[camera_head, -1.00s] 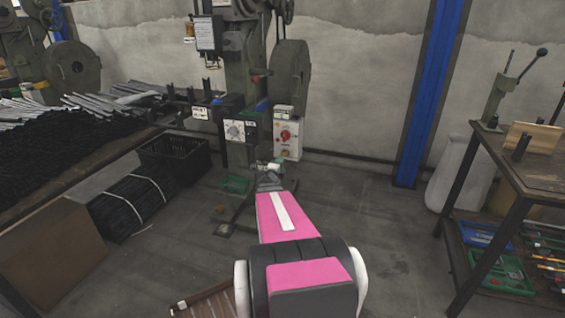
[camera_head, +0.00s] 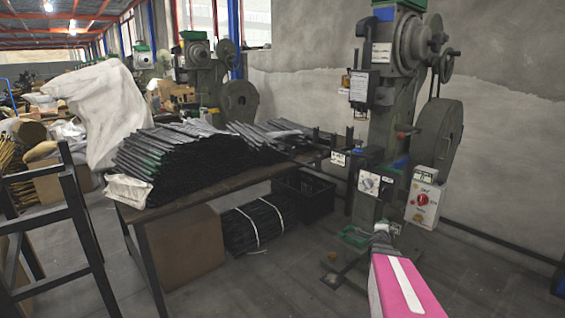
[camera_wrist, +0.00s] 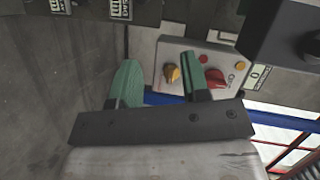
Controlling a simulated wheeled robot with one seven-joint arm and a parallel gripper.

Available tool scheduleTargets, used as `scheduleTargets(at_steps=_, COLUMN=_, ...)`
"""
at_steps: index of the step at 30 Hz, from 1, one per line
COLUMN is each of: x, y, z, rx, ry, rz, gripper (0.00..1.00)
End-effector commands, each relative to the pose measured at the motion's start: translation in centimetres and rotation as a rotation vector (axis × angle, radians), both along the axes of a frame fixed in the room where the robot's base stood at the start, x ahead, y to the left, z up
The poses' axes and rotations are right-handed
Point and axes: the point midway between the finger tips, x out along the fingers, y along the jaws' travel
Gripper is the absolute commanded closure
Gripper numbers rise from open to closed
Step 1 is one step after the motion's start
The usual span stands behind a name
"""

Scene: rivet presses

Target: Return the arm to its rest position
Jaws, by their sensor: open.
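My arm, with a pink and white link, shows at the lower right of the head view and reaches toward the rivet press (camera_head: 395,120). My gripper shows in the wrist view (camera_wrist: 160,85), its two green fingers apart with nothing between them. Behind the fingers is the press's control box with a red knob and a yellow knob (camera_wrist: 200,68). The same box shows in the head view (camera_head: 424,203), to the right of the press column. In the head view the gripper itself is too small to make out.
A table (camera_head: 170,203) with a heap of dark metal strips (camera_head: 185,160) stands left of the press. Below it are a cardboard box (camera_head: 180,245), a tied bundle (camera_head: 255,226) and a black crate (camera_head: 305,197). A dark metal frame (camera_head: 75,225) stands at the left. Floor in front is clear.

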Motion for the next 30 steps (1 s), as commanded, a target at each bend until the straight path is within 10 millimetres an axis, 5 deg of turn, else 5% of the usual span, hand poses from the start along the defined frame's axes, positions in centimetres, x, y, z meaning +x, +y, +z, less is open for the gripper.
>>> scheduleTargets(at_steps=8, x=-1.5, y=13.8, z=-2.2, rx=-0.195, ry=0.445, rz=0.528, gripper=0.57)
scheduleTargets(at_steps=15, x=-7.9, y=22.7, z=-4.5, rx=-0.402, ry=0.856, rz=0.975, gripper=0.57)
scheduleTargets(at_steps=24, x=-17.8, y=27.3, z=-4.8, rx=-0.595, ry=1.308, rz=1.401, gripper=0.57)
scheduleTargets(at_steps=30, x=-20.4, y=27.7, z=-4.4, rx=-0.631, ry=1.434, rz=1.501, gripper=0.57)
